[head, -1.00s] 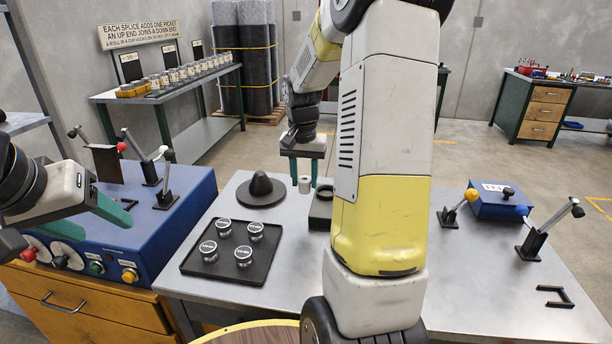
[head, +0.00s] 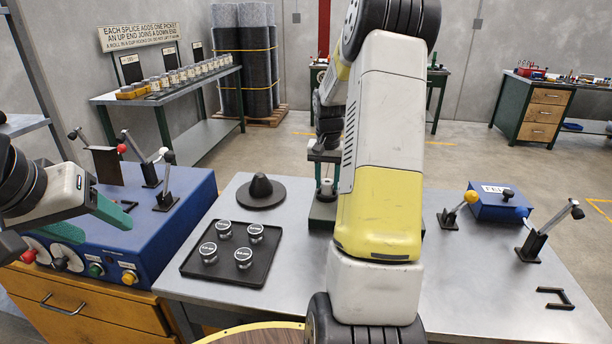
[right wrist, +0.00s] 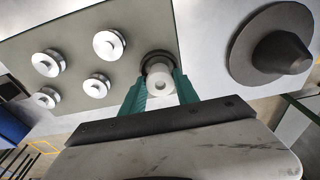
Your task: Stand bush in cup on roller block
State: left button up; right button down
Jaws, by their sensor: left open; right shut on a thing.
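The bush (head: 327,187), a small pale cylinder with a hole, is held upright between the green fingers of my right gripper (head: 326,181). It also shows in the right wrist view (right wrist: 161,83). The dark round cup (right wrist: 156,60) shows right behind the bush there, at the edge of the grey roller block (right wrist: 75,28), which carries several silver round rollers. The block (head: 322,212) is mostly hidden by my right arm in the head view. The bush is over or at the cup; I cannot tell whether it sits inside. My left gripper (head: 122,209) is open and empty over the blue console.
A dark cone on a disc (head: 261,191) stands left of the block. A black tray (head: 222,273) with several silver-topped tins lies nearer. The blue console (head: 160,235) has upright levers. A blue box (head: 499,207) and levers stand at the right. The bench's front right is mostly clear.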

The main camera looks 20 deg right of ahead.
aim_at(326, 184)
jog(key=shift+f, duration=0.15)
jog(key=shift+f, duration=0.35)
jog(key=shift+f, duration=0.1)
jog(key=c, duration=0.9)
grip_release()
notch_tip(326, 184, up, 13)
jog(key=s, duration=0.1)
jog(key=s+a+r+n+t+y, duration=0.1)
jog(key=s+a+r+n, duration=0.1)
jog(key=s+a+r, duration=0.3)
jog(key=s+a+r+n+t, duration=0.1)
jog(key=s+a+r+t, duration=0.15)
jog(key=s+a, duration=0.45)
jog(key=s+a+n, duration=0.1)
jog(key=s+a, duration=0.2)
jog(key=s, duration=0.1)
jog(key=s+a+f+n+t+y, duration=0.1)
jog(key=s+a, duration=0.2)
jog(key=s, duration=0.1)
jog(key=s+a+n+y, duration=0.1)
jog(key=s+a+n, duration=0.1)
jog(key=s+a, duration=0.1)
jog(key=shift+s+a+f+t, duration=0.15)
jog(key=shift+s, duration=0.25)
jog(key=shift+s+a+f+t, duration=0.1)
jog(key=shift+s+a, duration=0.05)
jog(key=shift+s, duration=0.25)
